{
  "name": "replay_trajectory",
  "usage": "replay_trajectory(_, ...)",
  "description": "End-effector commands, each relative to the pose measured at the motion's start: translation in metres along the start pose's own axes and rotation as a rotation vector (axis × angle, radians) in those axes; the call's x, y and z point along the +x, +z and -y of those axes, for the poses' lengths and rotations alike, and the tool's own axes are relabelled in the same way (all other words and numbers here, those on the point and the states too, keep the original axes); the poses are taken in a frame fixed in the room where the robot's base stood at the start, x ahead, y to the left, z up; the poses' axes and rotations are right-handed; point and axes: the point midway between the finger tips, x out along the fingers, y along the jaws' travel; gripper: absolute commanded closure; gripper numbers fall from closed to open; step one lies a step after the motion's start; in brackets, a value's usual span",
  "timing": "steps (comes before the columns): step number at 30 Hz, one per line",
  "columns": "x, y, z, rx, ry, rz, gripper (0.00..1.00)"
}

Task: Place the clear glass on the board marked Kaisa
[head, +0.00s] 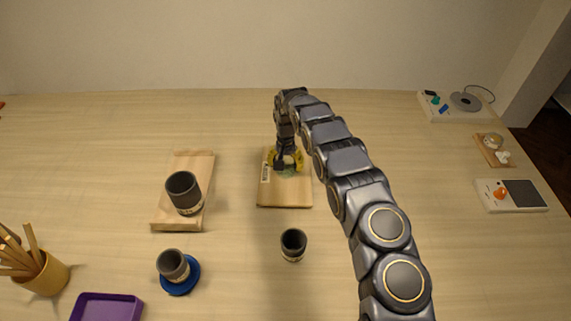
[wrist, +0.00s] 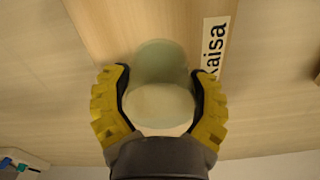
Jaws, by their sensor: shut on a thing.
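My gripper (head: 287,164) is over the far part of a wooden board (head: 285,196) in the head view. In the wrist view its yellow fingers (wrist: 160,105) are closed around the clear glass (wrist: 160,62), one on each side. The label on the board (wrist: 214,48) reads "aisa" with its first letter partly cut off, consistent with Kaisa. The glass shows in the head view only as a small pale patch (head: 290,171) between the fingers. I cannot tell whether its base touches the board.
A dark cup (head: 184,192) stands on another wooden board (head: 168,218) at left. A second dark cup (head: 173,264) is on a blue coaster (head: 188,283). A third (head: 293,243) stands on the table in front of the labelled board. A purple tray (head: 108,307) and utensil pot (head: 46,277) are front left.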

Motion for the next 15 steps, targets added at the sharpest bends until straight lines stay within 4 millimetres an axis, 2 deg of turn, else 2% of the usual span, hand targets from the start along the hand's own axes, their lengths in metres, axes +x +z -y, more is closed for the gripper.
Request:
replay_trajectory(5, 0.0031, -0.0001, 0.0002, 0.000, 0.000, 0.000, 0.68)
replay_trajectory(6, 0.0026, -0.0002, 0.0001, 0.000, 0.000, -0.001, 0.18)
replay_trajectory(7, 0.0026, -0.0002, 0.0001, 0.000, 0.000, -0.001, 0.05)
replay_trajectory(8, 0.0026, -0.0002, 0.0001, 0.000, 0.000, 0.000, 0.00)
replay_trajectory(15, 0.0027, 0.0001, 0.0000, 0.000, 0.000, 0.000, 0.00)
